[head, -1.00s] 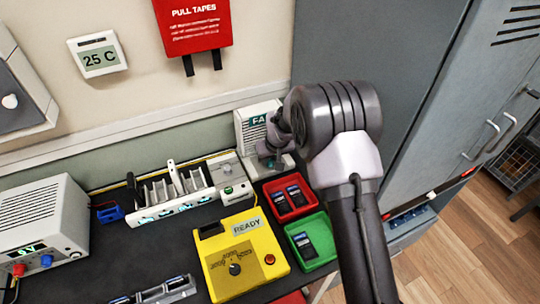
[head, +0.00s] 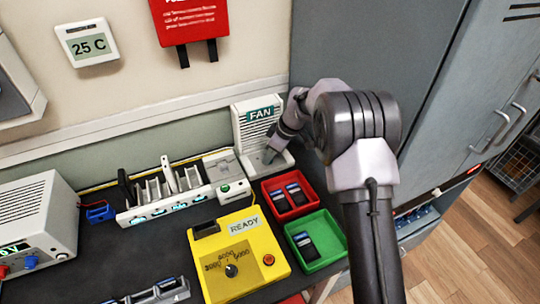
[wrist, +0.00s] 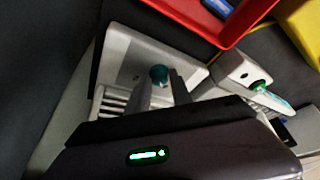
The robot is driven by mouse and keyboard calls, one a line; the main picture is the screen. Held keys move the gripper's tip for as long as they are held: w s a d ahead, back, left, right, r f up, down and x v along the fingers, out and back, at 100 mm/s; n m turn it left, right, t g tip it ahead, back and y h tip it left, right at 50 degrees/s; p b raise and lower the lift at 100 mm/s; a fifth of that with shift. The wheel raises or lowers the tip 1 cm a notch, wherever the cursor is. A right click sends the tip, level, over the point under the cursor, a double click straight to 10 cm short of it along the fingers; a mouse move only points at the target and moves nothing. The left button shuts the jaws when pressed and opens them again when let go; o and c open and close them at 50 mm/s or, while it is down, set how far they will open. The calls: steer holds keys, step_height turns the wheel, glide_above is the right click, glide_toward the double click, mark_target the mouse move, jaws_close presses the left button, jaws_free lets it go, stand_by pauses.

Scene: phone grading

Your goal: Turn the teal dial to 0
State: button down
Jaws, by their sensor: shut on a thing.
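The teal dial (wrist: 159,74) sits on the pale base of the fan unit, between my fingertips in the wrist view. My gripper (wrist: 161,86) is shut on it, with one finger on each side. In the head view my gripper (head: 270,156) reaches down to the base of the white fan unit (head: 245,117), below its teal FAN sign, and hides the dial. I cannot read a pointer or scale on the dial. The fan unit also shows in the wrist view (wrist: 125,50).
A red tray (head: 268,207) and a green tray (head: 337,239) holding phones stand close in front of the fan. A yellow box (head: 225,285) marked READY and a white slotted rack (head: 140,216) are to the left. A grey cabinet (head: 410,50) stands close on the right.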

steer(key=shift+d+f+n, duration=0.1)
steer(key=shift+f+n, duration=0.05)
steer(key=shift+n, duration=0.35)
steer(key=c, duration=1.2)
jaws_free()
steer(key=shift+o, duration=0.2)
steer(key=p+v, duration=0.3)
steer(key=v, duration=0.4)
steer(key=shift+r, duration=0.3)
